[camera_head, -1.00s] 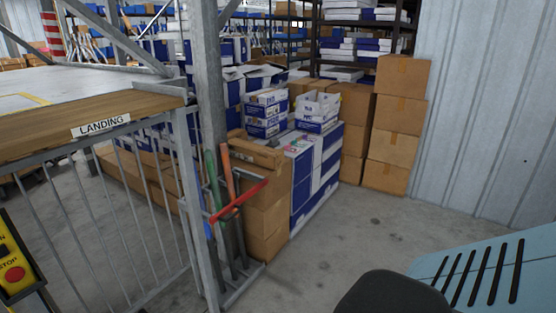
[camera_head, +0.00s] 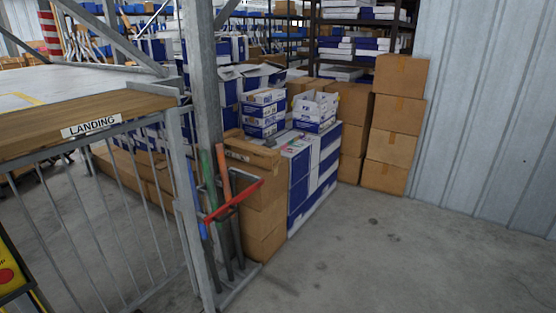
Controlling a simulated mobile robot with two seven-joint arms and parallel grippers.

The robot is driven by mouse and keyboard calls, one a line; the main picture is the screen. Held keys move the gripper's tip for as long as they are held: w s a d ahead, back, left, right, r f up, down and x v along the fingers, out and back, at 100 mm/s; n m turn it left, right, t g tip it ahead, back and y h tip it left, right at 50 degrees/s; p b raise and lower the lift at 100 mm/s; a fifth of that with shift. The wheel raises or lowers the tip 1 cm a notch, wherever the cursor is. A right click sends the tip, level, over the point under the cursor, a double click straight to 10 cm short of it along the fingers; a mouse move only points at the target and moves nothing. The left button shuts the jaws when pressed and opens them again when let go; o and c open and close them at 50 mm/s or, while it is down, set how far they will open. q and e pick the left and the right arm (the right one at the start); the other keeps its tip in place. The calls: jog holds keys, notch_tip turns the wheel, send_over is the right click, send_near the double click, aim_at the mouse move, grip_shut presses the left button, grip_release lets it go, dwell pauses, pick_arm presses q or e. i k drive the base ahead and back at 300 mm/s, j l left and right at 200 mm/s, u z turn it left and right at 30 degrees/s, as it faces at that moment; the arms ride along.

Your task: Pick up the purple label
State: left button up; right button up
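A small pinkish-purple patch (camera_head: 294,146) shows on the top of a blue-and-white box stack (camera_head: 312,177) in the middle of the head view. It is too small to tell for sure whether it is the purple label. A green mark seems to lie beside it. Neither of my grippers is in view.
Brown cartons (camera_head: 263,205) and a rack of long-handled tools (camera_head: 223,205) stand in front of the stack's left side. A metal post (camera_head: 205,90) and a railing under the "LANDING" sign (camera_head: 91,126) block the left. Tall brown cartons (camera_head: 395,125) stand behind. The concrete floor (camera_head: 400,260) at right is clear.

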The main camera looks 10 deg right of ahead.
aim_at(302, 137)
jog(key=i+l+z, duration=0.2)
jog(key=i, duration=1.25)
jog(key=i+l+z, duration=0.15)
jog(key=i, duration=1.3)
